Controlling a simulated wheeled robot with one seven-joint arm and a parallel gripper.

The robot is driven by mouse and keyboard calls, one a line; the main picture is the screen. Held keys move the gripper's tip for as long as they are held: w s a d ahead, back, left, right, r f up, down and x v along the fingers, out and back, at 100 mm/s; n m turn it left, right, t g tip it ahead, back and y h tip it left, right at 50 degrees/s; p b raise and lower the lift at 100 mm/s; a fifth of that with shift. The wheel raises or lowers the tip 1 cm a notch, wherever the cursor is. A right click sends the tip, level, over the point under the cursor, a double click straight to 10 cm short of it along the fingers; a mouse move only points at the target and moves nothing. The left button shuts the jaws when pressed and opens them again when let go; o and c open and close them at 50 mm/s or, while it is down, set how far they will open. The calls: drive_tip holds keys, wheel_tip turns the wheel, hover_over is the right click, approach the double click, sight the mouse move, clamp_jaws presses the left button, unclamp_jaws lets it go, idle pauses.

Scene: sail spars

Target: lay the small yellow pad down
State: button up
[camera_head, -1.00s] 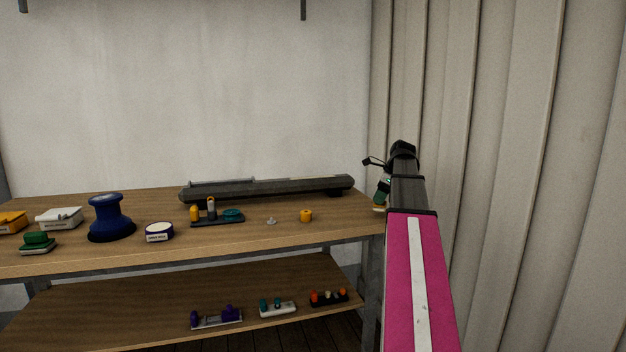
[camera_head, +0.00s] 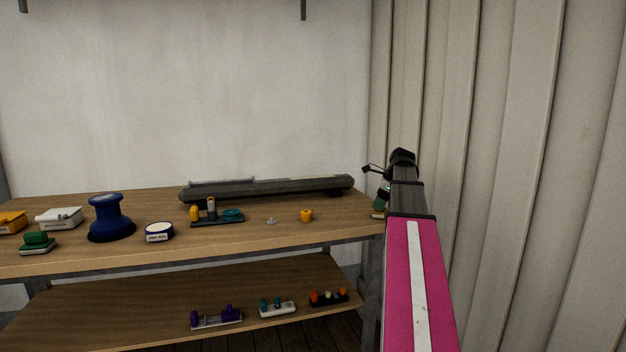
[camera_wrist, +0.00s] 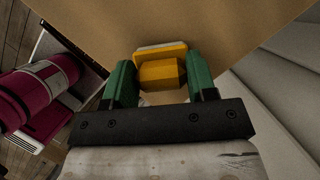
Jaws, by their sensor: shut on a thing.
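My gripper (camera_wrist: 162,82) has two green fingers and is shut on the small yellow pad (camera_wrist: 160,73), which shows between the fingertips in the wrist view. The pad has a blocky yellow body and a wider plate with a pale edge. The brown bench top (camera_wrist: 205,25) fills the view behind it; I cannot tell whether the pad touches it. In the head view my gripper (camera_head: 378,205) is at the right end of the wooden bench (camera_head: 270,240), mostly hidden by my arm. Only a sliver of the pad (camera_head: 377,215) shows there, low at the fingertips.
A yellow ring (camera_head: 306,215) and a small grey piece (camera_head: 271,221) stand left of my gripper. A dark tray with small parts (camera_head: 218,220) and a long dark spar (camera_head: 265,188) lie beyond. A pale ribbed wall (camera_head: 500,120) rises close on the right.

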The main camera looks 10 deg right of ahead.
drive_tip(key=o, duration=1)
drive_tip(key=shift+f, duration=0.1)
drive_tip(key=v, duration=1)
drive_tip(key=shift+d+r, duration=0.15)
drive_tip(key=shift+r, duration=0.25)
